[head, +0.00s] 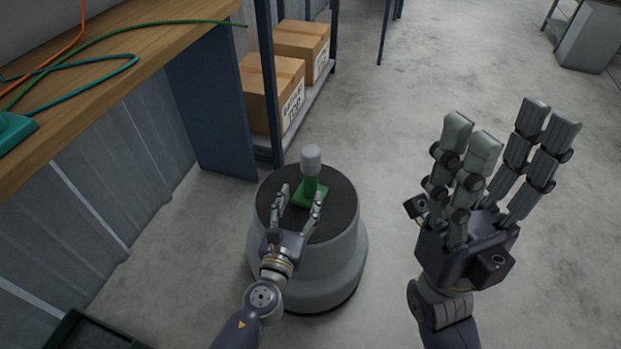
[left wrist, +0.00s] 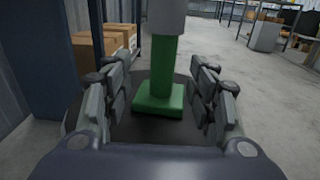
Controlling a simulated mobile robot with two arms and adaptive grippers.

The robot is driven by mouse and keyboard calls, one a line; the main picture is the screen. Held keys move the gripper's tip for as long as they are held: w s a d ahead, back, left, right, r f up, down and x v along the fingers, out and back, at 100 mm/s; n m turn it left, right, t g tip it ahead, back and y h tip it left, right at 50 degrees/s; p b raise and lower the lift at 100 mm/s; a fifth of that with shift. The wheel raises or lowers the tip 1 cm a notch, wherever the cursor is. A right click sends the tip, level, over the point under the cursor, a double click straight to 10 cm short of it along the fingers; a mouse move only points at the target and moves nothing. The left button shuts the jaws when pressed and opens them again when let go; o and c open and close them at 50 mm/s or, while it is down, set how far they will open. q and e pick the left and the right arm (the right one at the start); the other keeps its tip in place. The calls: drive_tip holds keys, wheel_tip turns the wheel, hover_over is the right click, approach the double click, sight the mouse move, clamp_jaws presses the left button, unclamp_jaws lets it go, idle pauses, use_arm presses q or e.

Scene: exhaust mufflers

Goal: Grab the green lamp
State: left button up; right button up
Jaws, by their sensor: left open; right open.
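The green lamp (head: 309,191) stands upright on a round grey stand with a dark top (head: 340,205). It has a square green base, a green stem and a grey head. My left gripper (head: 297,194) is open and low over the stand, with its fingers on both sides of the lamp. In the left wrist view the lamp (left wrist: 162,85) stands between the open fingers (left wrist: 160,100), with visible gaps on both sides; its top is cut off. My right gripper (head: 505,135) is open and empty, raised over the floor on the right, apart from the lamp.
A wooden workbench (head: 120,50) with cables runs along the left. A shelf with cardboard boxes (head: 275,90) stands behind the stand. A dark green crate (head: 90,332) is at the bottom left. The concrete floor (head: 390,110) is clear in the middle and right.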

sight(309, 182)
use_arm(q)
drive_tip(key=shift+x, duration=1.15)
drive_tip(key=shift+d+r+x, duration=0.15)
drive_tip(key=shift+x, duration=1.2)
drive_tip(key=shift+d+r+x, duration=0.1)
drive_tip(key=shift+r+x, duration=0.05)
drive_tip(key=shift+x, duration=1.25)
drive_tip(key=shift+s, duration=0.1)
drive_tip(key=shift+c, duration=0.3)
clamp_jaws()
